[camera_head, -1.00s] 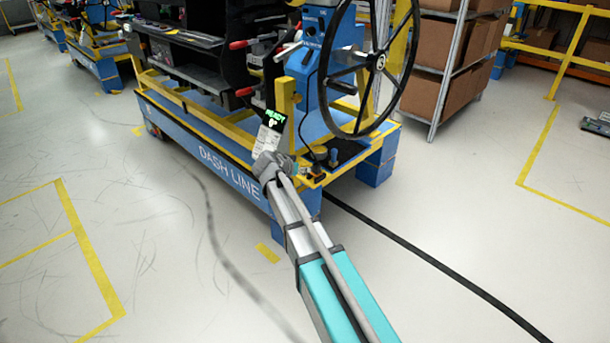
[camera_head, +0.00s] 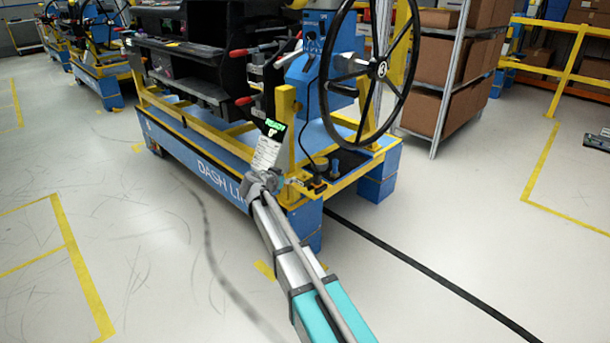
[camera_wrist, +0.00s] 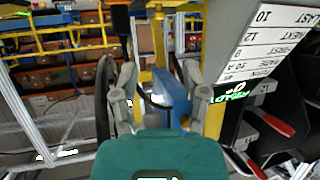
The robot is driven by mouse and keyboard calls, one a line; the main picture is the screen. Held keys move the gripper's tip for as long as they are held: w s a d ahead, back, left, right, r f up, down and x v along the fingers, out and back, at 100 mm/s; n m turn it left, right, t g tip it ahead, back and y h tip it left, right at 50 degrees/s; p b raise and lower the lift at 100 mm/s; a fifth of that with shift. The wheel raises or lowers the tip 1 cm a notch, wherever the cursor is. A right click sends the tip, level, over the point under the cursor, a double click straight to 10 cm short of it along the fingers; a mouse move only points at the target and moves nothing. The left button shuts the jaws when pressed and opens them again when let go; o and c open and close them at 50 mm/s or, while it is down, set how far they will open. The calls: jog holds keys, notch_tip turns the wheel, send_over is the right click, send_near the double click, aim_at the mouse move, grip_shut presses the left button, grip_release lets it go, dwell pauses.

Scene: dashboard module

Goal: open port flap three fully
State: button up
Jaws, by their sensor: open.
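The black dashboard module (camera_head: 222,45) sits on the blue and yellow cart in the head view. I cannot make out port flap three in either view. My gripper (camera_head: 262,184) is at the cart's near corner in the head view, beside a white label sheet with a green READY display. In the wrist view my gripper (camera_wrist: 160,85) has its two grey fingers apart, with nothing between them. The label sheet (camera_wrist: 262,48) stands to their right there and looks upside down, with the READY display (camera_wrist: 230,98) below it.
A black steering wheel (camera_head: 372,70) stands at the cart's right end. Red-handled clamps (camera_wrist: 270,122) are at the right in the wrist view. A yellow post (camera_head: 285,130) rises close to my gripper. Shelves with boxes (camera_head: 445,70) stand behind.

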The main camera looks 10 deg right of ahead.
aim_at(304, 174)
jog(key=b+x, duration=0.5)
jog(key=x, duration=0.8)
jog(key=shift+w+d+f, duration=0.2)
jog(key=shift+w+f, duration=0.05)
grip_shut()
jog(key=shift+d, duration=0.1)
jog(key=shift+r, duration=0.1)
